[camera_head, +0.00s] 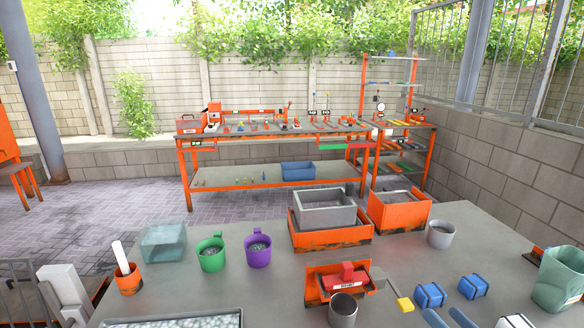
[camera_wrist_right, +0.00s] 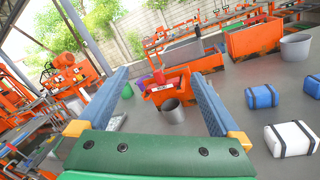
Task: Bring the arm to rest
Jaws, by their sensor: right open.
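Past the fingers, a grey cup (camera_wrist_right: 172,110) and a red block (camera_wrist_right: 164,76) appear in the gap, farther off on the table. My left gripper does not show.
The grey table (camera_head: 270,285) bears a green mug (camera_head: 211,255), a purple mug (camera_head: 258,251), orange bins (camera_head: 398,212) and a grey cup (camera_head: 343,310). Blue strapped blocks (camera_head: 430,295) and a translucent green container (camera_head: 558,280) stand at the right. An orange workbench (camera_head: 250,183) stands behind.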

